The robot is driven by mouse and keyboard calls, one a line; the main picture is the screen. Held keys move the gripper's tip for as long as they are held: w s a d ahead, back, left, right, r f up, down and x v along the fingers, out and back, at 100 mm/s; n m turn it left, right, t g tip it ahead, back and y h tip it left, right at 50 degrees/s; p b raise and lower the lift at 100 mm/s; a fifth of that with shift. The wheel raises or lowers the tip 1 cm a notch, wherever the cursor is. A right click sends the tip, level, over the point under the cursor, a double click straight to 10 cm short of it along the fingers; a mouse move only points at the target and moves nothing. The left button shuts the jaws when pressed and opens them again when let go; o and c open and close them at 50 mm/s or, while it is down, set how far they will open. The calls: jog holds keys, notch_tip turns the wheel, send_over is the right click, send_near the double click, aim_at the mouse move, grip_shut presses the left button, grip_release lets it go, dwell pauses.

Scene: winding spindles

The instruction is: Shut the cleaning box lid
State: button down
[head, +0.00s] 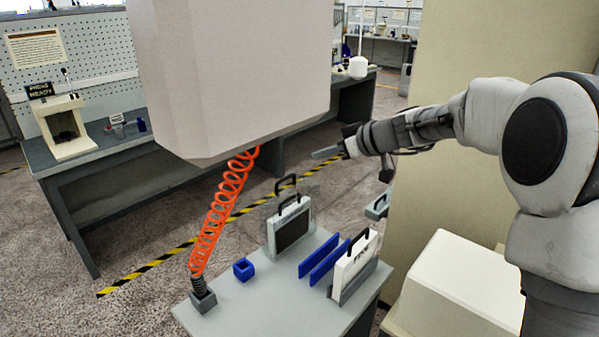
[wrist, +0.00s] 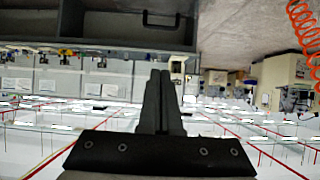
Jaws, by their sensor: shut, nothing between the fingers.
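My gripper (head: 328,153) is shut and empty, held up in the air above the grey table, pointing left. In the wrist view its fingers (wrist: 160,85) lie together. I cannot tell for certain which thing is the cleaning box. A case with a dark front panel (head: 292,232) and black handles stands upright at the back of the table, below and left of my gripper. A grey-green box (head: 377,207) with a dark handle shows partly beside the beige cabinet. In the wrist view a dark grey panel or open box (wrist: 120,28) with a black handle fills the top left.
The grey table (head: 245,310) also holds a blue cube (head: 243,269), two blue upright plates (head: 322,260), a white case (head: 355,262) in a holder and an orange coiled hose (head: 218,215). A large pale housing (head: 235,75) hangs above. A beige cabinet (head: 470,190) stands behind my arm.

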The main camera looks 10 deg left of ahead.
jog(key=p, duration=0.4)
send_over(291, 193)
jog(key=f, duration=0.5)
jog(key=d+f, duration=0.1)
jog(key=f, duration=0.1)
jog(key=shift+f, duration=0.25)
jog(key=shift+a+f, duration=0.2)
jog(key=shift+f, duration=0.55)
jog(key=b, duration=0.2)
jog(key=f+b, duration=0.1)
jog(key=shift+w+a+f+b, duration=0.1)
jog(key=shift+w+a+b, duration=0.1)
jog(key=shift+b, duration=0.15)
jog(key=shift+s+a+b, duration=0.1)
jog(key=shift+b, duration=0.2)
